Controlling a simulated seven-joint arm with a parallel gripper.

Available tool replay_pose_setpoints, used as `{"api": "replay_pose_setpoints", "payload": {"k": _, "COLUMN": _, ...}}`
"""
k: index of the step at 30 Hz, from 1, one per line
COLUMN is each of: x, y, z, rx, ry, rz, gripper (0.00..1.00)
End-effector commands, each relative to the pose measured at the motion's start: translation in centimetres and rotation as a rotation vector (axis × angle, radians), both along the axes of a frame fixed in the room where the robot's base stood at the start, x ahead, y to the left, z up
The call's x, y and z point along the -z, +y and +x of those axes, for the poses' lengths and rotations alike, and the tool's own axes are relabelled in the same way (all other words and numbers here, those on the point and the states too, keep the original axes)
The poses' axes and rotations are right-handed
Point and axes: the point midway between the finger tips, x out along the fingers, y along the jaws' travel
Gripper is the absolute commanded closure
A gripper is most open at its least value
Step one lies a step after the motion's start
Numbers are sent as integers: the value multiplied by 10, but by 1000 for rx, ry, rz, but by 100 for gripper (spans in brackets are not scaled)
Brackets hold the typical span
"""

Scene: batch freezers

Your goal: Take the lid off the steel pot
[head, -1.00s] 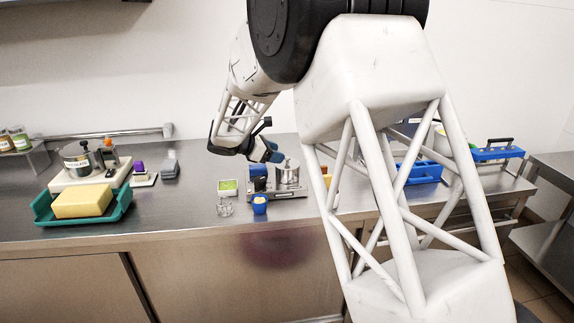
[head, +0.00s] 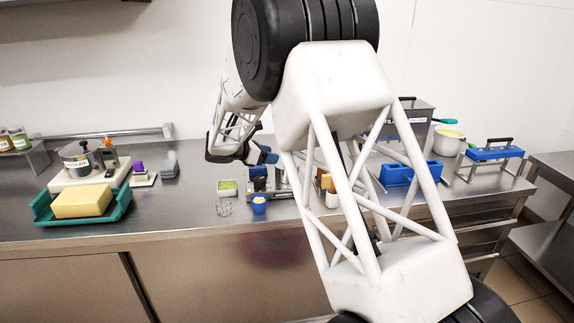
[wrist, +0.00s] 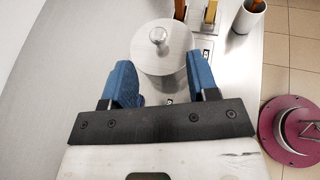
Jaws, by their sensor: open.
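The steel pot (head: 282,179) stands on the counter beside my gripper in the head view, mostly hidden behind my arm. In the wrist view its round lid (wrist: 165,60) with a small upright knob (wrist: 158,36) shows from above. My gripper (wrist: 159,73) is open and empty. Its blue fingers lie on the left and right of the lid's near part, with the knob farther out, between their lines. In the head view my gripper (head: 264,156) is just above and left of the pot. The fingers' height over the lid is unclear.
A blue cup (head: 259,204) and a green-topped box (head: 227,188) stand left of the pot. A white cup (wrist: 249,14) stands to its right. A teal tray (head: 122,208) with a yellow block and another lidded pot (head: 76,158) are far left.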

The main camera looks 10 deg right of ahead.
Motion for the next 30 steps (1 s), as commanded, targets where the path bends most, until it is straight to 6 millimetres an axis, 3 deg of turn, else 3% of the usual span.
{"api": "replay_pose_setpoints", "payload": {"k": 17, "x": 5, "y": -12, "z": 4, "rx": 1, "ry": 0, "rz": 0, "gripper": 46}}
{"api": "replay_pose_setpoints", "payload": {"k": 30, "x": 22, "y": -49, "z": 19, "rx": 1, "ry": -1, "rz": 0, "gripper": 46}}
